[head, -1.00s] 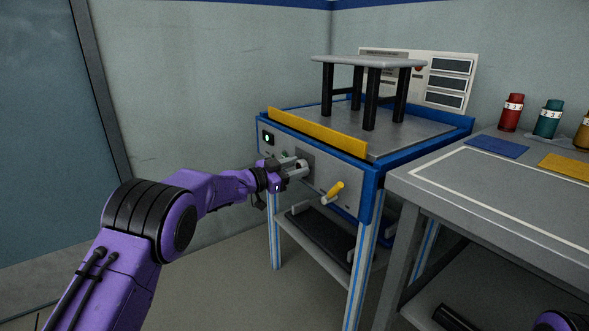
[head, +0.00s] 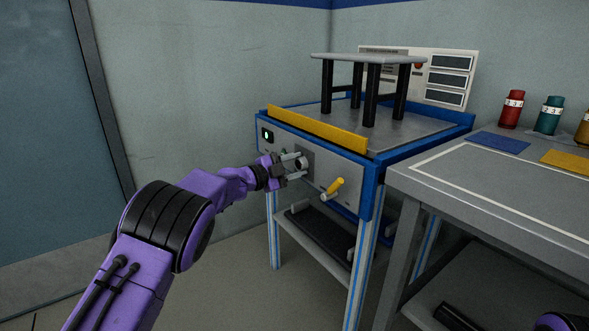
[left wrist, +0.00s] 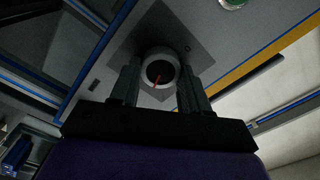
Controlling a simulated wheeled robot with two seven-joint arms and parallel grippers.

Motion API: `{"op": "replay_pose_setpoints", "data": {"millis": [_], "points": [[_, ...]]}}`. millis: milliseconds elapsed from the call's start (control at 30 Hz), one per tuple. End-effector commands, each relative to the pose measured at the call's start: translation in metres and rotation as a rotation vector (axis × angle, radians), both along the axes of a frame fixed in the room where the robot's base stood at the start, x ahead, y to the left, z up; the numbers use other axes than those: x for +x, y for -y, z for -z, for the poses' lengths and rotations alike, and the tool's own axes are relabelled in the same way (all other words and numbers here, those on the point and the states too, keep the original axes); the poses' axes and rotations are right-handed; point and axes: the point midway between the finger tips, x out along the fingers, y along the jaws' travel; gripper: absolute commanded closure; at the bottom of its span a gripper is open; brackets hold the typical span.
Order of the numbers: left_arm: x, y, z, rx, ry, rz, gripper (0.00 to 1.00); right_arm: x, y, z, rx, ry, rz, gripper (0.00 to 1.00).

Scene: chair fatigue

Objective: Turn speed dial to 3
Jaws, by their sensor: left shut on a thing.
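The speed dial (head: 301,163) is a round light knob on a dark square plate on the front panel of the blue-framed test machine. My left gripper (head: 296,166) is at the dial, one finger above it and one below. In the left wrist view the dial (left wrist: 160,66) sits between the two fingers of my left gripper (left wrist: 160,80), which is shut on it. The dial's dark face has a red pointer, tilted towards lower left in that view. The scale numbers are too small to read. My right gripper is out of view.
A green-lit switch (head: 267,136) is at the panel's left. A stool (head: 368,60) stands on the machine top behind a yellow bar (head: 318,129). A grey workbench (head: 490,190) stands close on the right.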

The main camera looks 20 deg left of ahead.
Motion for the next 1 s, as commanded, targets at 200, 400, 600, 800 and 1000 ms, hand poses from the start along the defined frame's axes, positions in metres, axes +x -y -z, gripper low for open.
{"op": "replay_pose_setpoints", "data": {"millis": [200, 400, 600, 800, 1000], "points": [[-0.0002, -0.0002, 0.0025, 0.07, 0.051, -0.001, 0.85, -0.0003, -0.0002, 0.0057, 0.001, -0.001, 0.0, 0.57], [-0.0002, -0.0001, 0.002, 0.099, 0.073, -0.001, 0.85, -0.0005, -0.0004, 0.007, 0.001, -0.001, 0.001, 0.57], [-0.0002, -0.0001, 0.0015, 0.106, 0.079, -0.001, 0.84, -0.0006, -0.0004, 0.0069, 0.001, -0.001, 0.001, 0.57], [-0.0001, -0.0001, 0.0014, 0.106, 0.079, -0.001, 0.85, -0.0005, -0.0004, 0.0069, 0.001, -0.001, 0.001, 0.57], [-0.0001, 0.0001, 0.0011, 0.105, 0.079, 0.0, 0.29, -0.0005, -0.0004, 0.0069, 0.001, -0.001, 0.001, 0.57]]}}
